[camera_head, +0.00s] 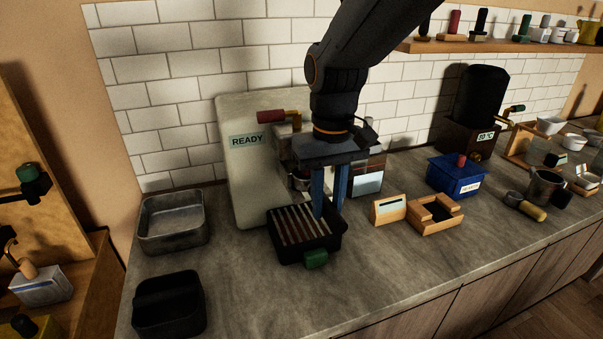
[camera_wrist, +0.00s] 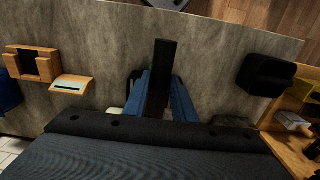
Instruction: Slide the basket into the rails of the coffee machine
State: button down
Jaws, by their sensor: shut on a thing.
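The coffee machine (camera_head: 237,170) has a cream side panel with a READY label and stands against the tiled wall. My gripper (camera_head: 330,208) hangs from above in front of it, its blue fingers pointing down. In the wrist view the fingers (camera_wrist: 160,108) are shut on a dark bar, which I take to be the handle of the basket (camera_wrist: 160,65). The bar points away from the machine.
A black slatted tray (camera_head: 285,240) with a green knob sits below the fingers. A metal bin (camera_head: 172,242) and a black bin (camera_head: 168,318) stand left. A wooden holder (camera_head: 438,226) and a blue box (camera_head: 452,178) stand right. The front counter is clear.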

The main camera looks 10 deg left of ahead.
jog(key=shift+w+a, duration=0.25)
jog(key=shift+w, duration=0.15)
jog(key=shift+w+a, duration=0.1)
jog(key=shift+w, duration=0.1)
jog(key=shift+w+a, duration=0.5)
jog(key=shift+w, duration=0.3)
jog(key=shift+w+a+p, duration=0.15)
jog(key=shift+w+p, duration=0.05)
jog(key=shift+p, duration=0.1)
jog(key=shift+w+a+p, duration=0.2)
jog(key=shift+w+a, duration=0.2)
jog(key=shift+w, duration=0.25)
jog(key=shift+w+a+p, duration=0.15)
jog(key=shift+w+a, duration=0.2)
jog(key=shift+w, duration=0.35)
jog(key=c, duration=1.5)
grip_release()
jog(key=shift+o, duration=0.6)
